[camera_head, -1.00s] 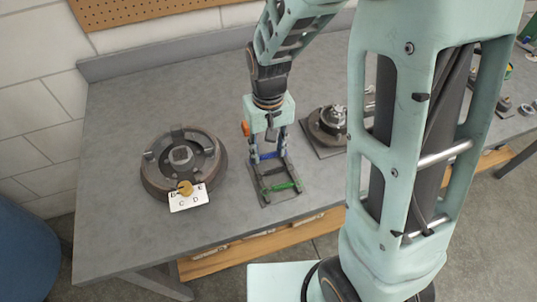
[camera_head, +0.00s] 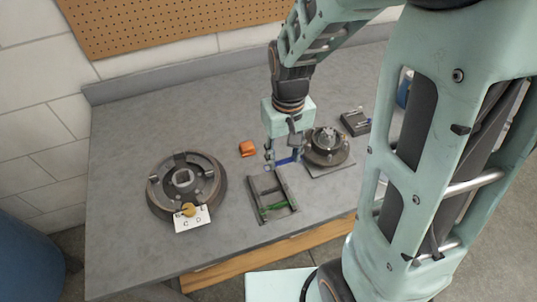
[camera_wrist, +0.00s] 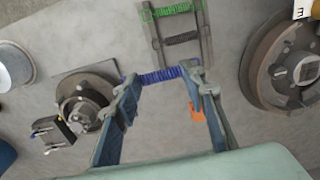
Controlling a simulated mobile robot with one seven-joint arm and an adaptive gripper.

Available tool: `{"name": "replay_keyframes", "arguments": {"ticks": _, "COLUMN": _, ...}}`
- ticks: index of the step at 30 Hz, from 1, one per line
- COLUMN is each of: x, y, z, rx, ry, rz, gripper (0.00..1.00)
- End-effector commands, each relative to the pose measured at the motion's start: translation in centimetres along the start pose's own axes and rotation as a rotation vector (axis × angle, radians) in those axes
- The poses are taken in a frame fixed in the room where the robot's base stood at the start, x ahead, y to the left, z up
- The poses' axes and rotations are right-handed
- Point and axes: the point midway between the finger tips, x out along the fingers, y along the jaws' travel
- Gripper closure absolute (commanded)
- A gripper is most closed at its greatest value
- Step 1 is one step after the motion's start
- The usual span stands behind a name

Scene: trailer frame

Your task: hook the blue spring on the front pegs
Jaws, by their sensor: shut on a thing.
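The blue spring (camera_head: 288,160) is stretched crosswise between the fingertips of my gripper (camera_head: 283,163). In the wrist view the blue spring (camera_wrist: 161,75) spans from one finger of my gripper (camera_wrist: 162,76) to the other. The dark frame (camera_head: 284,188) lies on the bench with two long rails. A green spring (camera_head: 273,207) crosses its near end. In the wrist view a dark spring (camera_wrist: 182,38) crosses the frame beside the green spring (camera_wrist: 172,10). The blue spring is by the frame's far end, toward the right. Pegs are too small to make out.
A round brake drum (camera_head: 158,203) with a lettered card (camera_head: 192,221) stands left of the frame. A hub on a plate (camera_head: 330,168) is close on the right. An orange block (camera_head: 247,148) lies behind the frame. Bare bench lies between drum and frame.

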Motion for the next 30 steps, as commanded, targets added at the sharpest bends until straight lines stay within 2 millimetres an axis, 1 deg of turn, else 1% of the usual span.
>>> {"name": "replay_keyframes", "arguments": {"ticks": 1, "x": -1.3, "y": 1.2, "z": 0.8, "rx": 0.008, "ry": 0.000, "rz": 0.000, "gripper": 0.80}}
{"name": "replay_keyframes", "arguments": {"ticks": 3, "x": -1.9, "y": 2.7, "z": 1.8, "rx": 0.008, "ry": 0.000, "rz": 0.000, "gripper": 0.80}}
{"name": "replay_keyframes", "arguments": {"ticks": 6, "x": -2.8, "y": 4.5, "z": 3.0, "rx": 0.007, "ry": 0.000, "rz": 0.000, "gripper": 0.80}}
{"name": "replay_keyframes", "arguments": {"ticks": 9, "x": -3.4, "y": 5.9, "z": 3.9, "rx": 0.004, "ry": 0.000, "rz": 0.000, "gripper": 0.80}}
{"name": "replay_keyframes", "arguments": {"ticks": 12, "x": -3.8, "y": 6.8, "z": 4.4, "rx": 0.003, "ry": 0.000, "rz": 0.000, "gripper": 0.80}}
{"name": "replay_keyframes", "arguments": {"ticks": 18, "x": -4.6, "y": 7.6, "z": 5.0, "rx": 0.000, "ry": 0.000, "rz": 0.000, "gripper": 0.80}}
{"name": "replay_keyframes", "arguments": {"ticks": 30, "x": -6.6, "y": 7.6, "z": 5.0, "rx": -0.001, "ry": -0.001, "rz": 0.000, "gripper": 0.80}}
